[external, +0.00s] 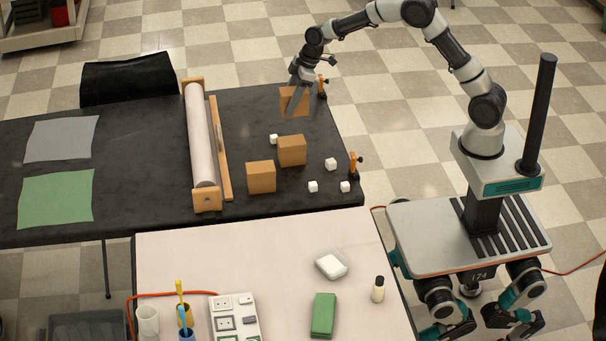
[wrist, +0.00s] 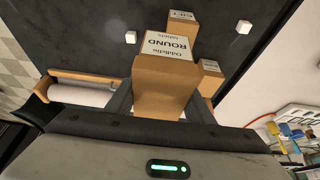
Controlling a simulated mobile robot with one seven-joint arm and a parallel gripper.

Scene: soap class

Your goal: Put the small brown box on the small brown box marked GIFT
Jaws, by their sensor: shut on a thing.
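My gripper (external: 293,97) is shut on a small brown box (external: 301,104) near the far right end of the dark table. In the wrist view this box (wrist: 165,80) sits between the two fingers, with a white label reading ROUND. I cannot tell whether it is clear of the table. The brown box marked GIFT (wrist: 183,24) is beyond it in the wrist view.
Another brown box (external: 260,177) stands left of the GIFT box. Several white cubes (external: 331,164) lie around them. A paper roll on a wooden holder (external: 199,140) is to the left. Orange clamps (external: 354,166) line the right edge. A pale table (external: 200,260) adjoins in front.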

